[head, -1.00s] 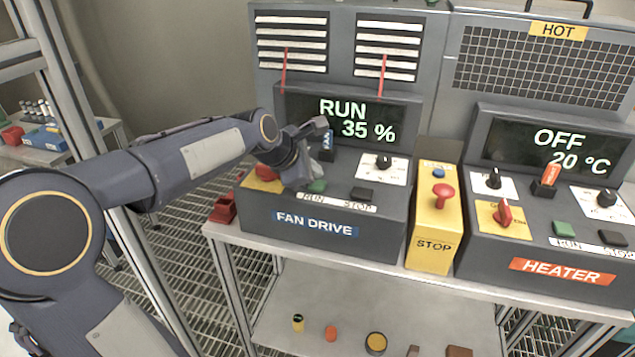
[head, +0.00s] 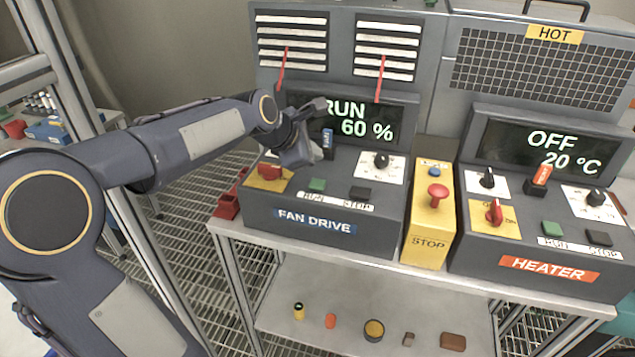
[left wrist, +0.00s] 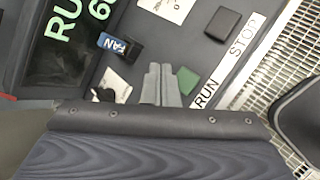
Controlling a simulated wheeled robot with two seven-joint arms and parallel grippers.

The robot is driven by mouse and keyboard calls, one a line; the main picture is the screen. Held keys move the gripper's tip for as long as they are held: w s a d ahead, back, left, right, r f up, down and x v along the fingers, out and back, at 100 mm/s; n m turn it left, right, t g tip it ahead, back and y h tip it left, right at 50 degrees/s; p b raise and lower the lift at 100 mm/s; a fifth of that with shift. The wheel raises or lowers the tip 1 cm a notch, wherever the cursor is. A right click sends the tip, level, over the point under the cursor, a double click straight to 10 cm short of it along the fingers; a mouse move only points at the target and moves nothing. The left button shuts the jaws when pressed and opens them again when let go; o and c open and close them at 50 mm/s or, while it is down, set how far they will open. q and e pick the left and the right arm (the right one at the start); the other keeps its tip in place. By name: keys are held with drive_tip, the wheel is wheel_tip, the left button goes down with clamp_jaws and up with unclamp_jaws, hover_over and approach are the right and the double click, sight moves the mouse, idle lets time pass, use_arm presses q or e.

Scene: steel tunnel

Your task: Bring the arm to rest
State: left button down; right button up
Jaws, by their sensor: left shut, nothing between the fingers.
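My left gripper (head: 303,153) hangs above the fan drive panel (head: 290,235), near the display. It is shut and empty. In the left wrist view its closed fingers (left wrist: 160,84) show beside the green run button (left wrist: 187,80). In the head view the green run button (head: 317,185) is clear of the gripper, below and to its right. The fan drive display (head: 365,125) reads RUN 60 %, with the R partly covered by the gripper. My right gripper does not show in either view.
A yellow stop box with a red mushroom button (head: 437,192) stands right of the fan drive. The heater panel (head: 545,270) is further right, its display reading OFF 20 °C. A shelf (head: 280,310) below holds several small parts. A frame post (head: 60,70) stands at left.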

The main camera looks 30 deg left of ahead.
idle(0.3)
use_arm(q)
drive_tip(key=s+d+f+m+g, duration=0.1)
drive_tip(key=s+d+f+m, duration=0.2)
drive_tip(key=s+m, duration=0.4)
drive_tip(key=s+d+f+m+g+h, duration=0.1)
drive_tip(key=s+d+f+m, duration=0.2)
drive_tip(key=s+d+m, duration=0.2)
drive_tip(key=s+d+f+m+g+h, duration=0.1)
drive_tip(key=s+d+f+m, duration=0.3)
drive_tip(key=s+m, duration=0.7)
drive_tip(key=s, duration=0.4)
drive_tip(key=shift+s, duration=0.4)
